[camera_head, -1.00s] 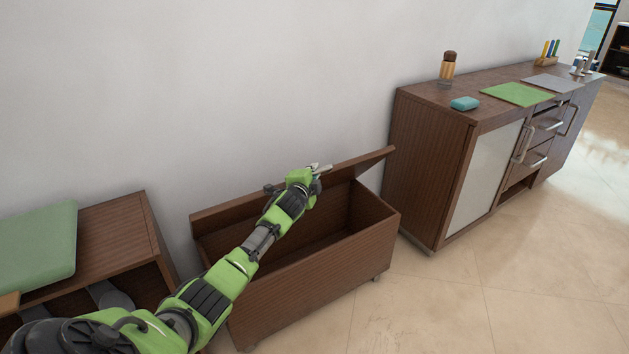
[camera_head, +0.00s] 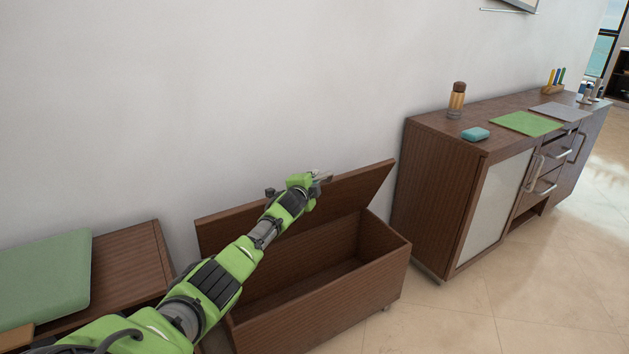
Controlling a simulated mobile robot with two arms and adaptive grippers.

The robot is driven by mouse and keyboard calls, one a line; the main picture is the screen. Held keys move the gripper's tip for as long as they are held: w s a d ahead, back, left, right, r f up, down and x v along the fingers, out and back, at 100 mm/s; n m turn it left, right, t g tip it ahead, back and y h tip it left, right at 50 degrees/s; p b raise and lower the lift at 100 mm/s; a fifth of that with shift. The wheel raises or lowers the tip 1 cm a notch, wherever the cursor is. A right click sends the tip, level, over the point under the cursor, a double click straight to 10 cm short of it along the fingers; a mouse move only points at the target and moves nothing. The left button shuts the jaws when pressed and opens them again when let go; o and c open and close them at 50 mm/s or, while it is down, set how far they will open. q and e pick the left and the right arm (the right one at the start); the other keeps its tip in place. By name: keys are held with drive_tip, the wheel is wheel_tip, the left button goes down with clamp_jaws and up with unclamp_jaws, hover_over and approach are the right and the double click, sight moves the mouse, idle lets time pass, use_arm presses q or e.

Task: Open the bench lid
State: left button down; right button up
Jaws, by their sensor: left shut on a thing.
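The bench is a dark brown wooden box (camera_head: 340,311) on small feet against the wall. Its lid (camera_head: 357,190) is raised and tilted back toward the wall, so the bare inside shows. My left gripper (camera_head: 322,178) is shut on the lid near the middle of its upper edge; the fingertips are small and partly hidden by the wrist. My left arm crosses in front of the lid and the left part of the bench, hiding some of both. My right gripper is not in view.
A brown cabinet (camera_head: 437,200) with a frosted door stands close to the right of the bench. A lower unit with a green cushion (camera_head: 45,278) stands at the left. The tiled floor (camera_head: 440,320) is clear at the front right.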

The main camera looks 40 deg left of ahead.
use_arm(q)
drive_tip(key=shift+r, duration=0.15)
drive_tip(key=c, duration=2)
unclamp_jaws()
drive_tip(key=shift+c, duration=0.2)
drive_tip(key=shift+s, duration=0.1)
drive_tip(key=shift+s, duration=0.1)
drive_tip(key=v, duration=1.1)
drive_tip(key=shift+s+d, duration=0.2)
drive_tip(key=shift+s, duration=0.1)
